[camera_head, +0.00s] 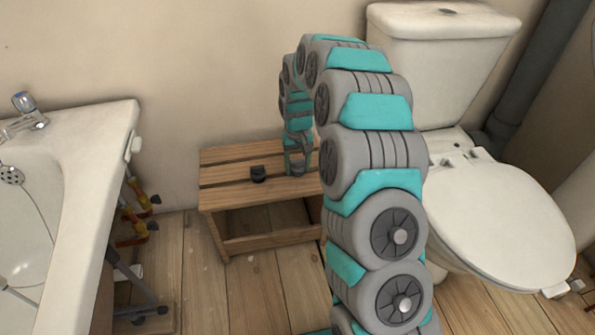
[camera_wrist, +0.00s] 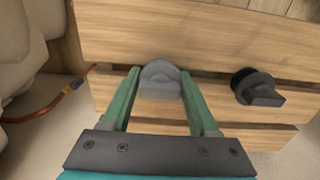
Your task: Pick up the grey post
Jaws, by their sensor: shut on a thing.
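The grey post (camera_wrist: 159,80), with a rounded top, sits between the two green fingers of my gripper (camera_wrist: 159,76) in the wrist view. The fingers are shut on its sides. In the head view my gripper (camera_head: 296,166) is low over the right part of the slatted wooden bench (camera_head: 225,178). My fingers and arm mostly hide the post there. Whether the post touches the slats is hard to tell.
A black knob-like part (camera_head: 258,174) sits on the bench left of my gripper; it also shows in the wrist view (camera_wrist: 258,87). A toilet (camera_head: 495,215) stands to the right. A white bathtub (camera_head: 85,180) and copper pipes (camera_head: 140,205) are on the left.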

